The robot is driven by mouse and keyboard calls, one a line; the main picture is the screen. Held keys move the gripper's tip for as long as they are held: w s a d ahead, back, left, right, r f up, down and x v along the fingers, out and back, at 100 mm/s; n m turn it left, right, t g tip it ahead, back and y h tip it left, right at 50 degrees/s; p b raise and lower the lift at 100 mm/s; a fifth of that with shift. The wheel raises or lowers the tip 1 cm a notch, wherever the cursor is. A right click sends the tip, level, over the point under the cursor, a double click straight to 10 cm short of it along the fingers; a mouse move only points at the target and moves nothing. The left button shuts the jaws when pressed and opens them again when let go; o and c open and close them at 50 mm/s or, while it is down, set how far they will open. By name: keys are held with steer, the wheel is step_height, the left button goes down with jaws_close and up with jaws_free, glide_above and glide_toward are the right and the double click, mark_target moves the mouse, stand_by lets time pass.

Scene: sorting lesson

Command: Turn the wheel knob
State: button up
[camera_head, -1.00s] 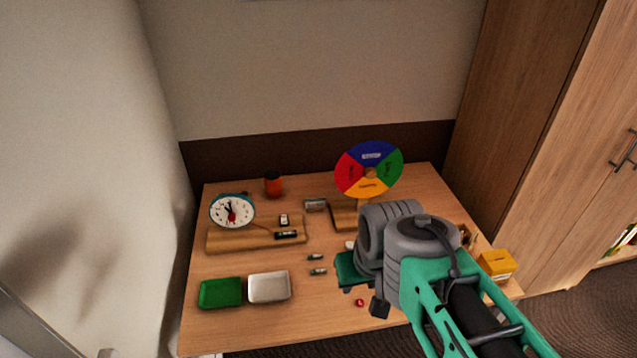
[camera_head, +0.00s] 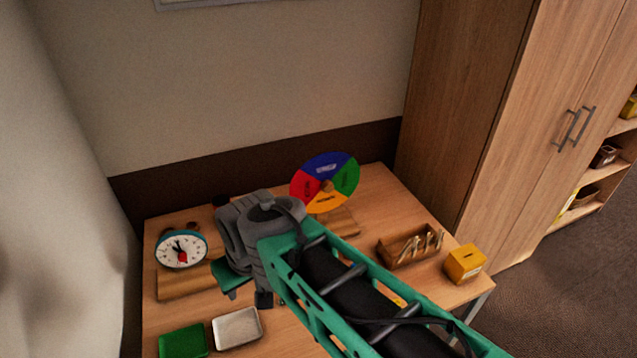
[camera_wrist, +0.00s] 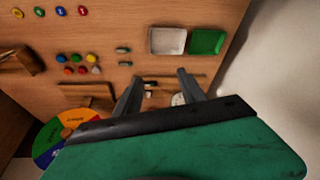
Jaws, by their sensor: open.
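The colour wheel (camera_head: 346,176) stands upright at the back of the table, with blue, green, orange and red sectors. Its small brown knob (camera_head: 327,186) is at the centre. In the wrist view the wheel (camera_wrist: 43,153) is at the lower left, partly hidden by my gripper's body, and the knob (camera_wrist: 65,133) shows beside that body. My gripper (camera_wrist: 160,75) is open, its two fingers apart with nothing held. It is above the table, away from the knob. In the head view my arm hides part of the table left of and in front of the wheel.
A clock-like dial (camera_head: 181,249) stands at the left. A green tray (camera_head: 184,341) and a white tray (camera_head: 237,328) lie at the front left. A wooden box (camera_head: 392,255) and a yellow box (camera_head: 465,263) are at the right. Several coloured pieces lie in the wrist view.

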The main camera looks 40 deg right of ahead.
steer(key=shift+o, duration=0.4)
steer(key=w+d+f+m+b, duration=0.1)
steer(key=w+d+f, duration=0.1)
steer(key=w, duration=0.2)
steer(key=w+d+f+m+t+y+b, duration=0.1)
steer(key=w+d+f+m, duration=0.1)
steer(key=w+f, duration=0.1)
steer(key=shift+w+f+m+y, duration=0.15)
steer(key=shift+w+m+y, duration=0.15)
steer(key=shift+w, duration=0.1)
steer(key=w+d+f+m+t+y+b, duration=0.1)
steer(key=w+d+f+m+t+b, duration=0.1)
steer(key=w+d+f+m, duration=0.15)
steer(key=m+t+h+b, duration=0.2)
steer(key=m+t+h, duration=0.2)
steer(key=m+t, duration=1)
glide_toward(330, 189)
steer(key=w+m+g, duration=0.1)
steer(key=w, duration=0.1)
steer(key=w+r+m+g, duration=0.1)
steer(key=w, duration=0.2)
steer(key=w+r+m, duration=0.1)
steer(key=w, duration=0.1)
steer(key=shift+w+d+r+g, duration=0.15)
steer(key=shift+r+g, duration=0.1)
steer(key=shift+g, duration=0.15)
steer(key=shift+w, duration=0.35)
jaws_close()
